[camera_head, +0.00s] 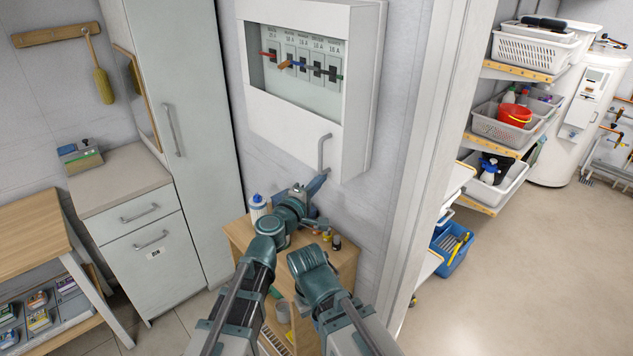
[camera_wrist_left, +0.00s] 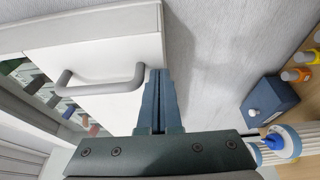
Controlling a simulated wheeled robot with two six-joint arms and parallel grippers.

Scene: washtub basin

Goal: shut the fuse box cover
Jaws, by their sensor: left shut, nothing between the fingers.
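The white fuse box (camera_head: 366,75) hangs on the wall, with a row of fuse switches (camera_head: 303,63) exposed in its upper part. The white cover (camera_head: 285,122) spans the lower front, leaving the switches uncovered. Its grey bar handle (camera_head: 323,153) is near the lower right corner, and it also shows in the left wrist view (camera_wrist_left: 100,88). My left gripper (camera_head: 320,183) is just below the handle, its fingers together and empty. In the left wrist view its fingertips (camera_wrist_left: 158,78) are beside the handle, close to the cover's edge; contact cannot be told. My right gripper is not visible.
A wooden stand (camera_head: 343,257) with small bottles is below the box. A tall grey cabinet (camera_head: 195,120) stands left, and a door frame (camera_head: 420,150) right. A blue box (camera_wrist_left: 269,100) shows below in the left wrist view. Open floor (camera_head: 520,270) lies right.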

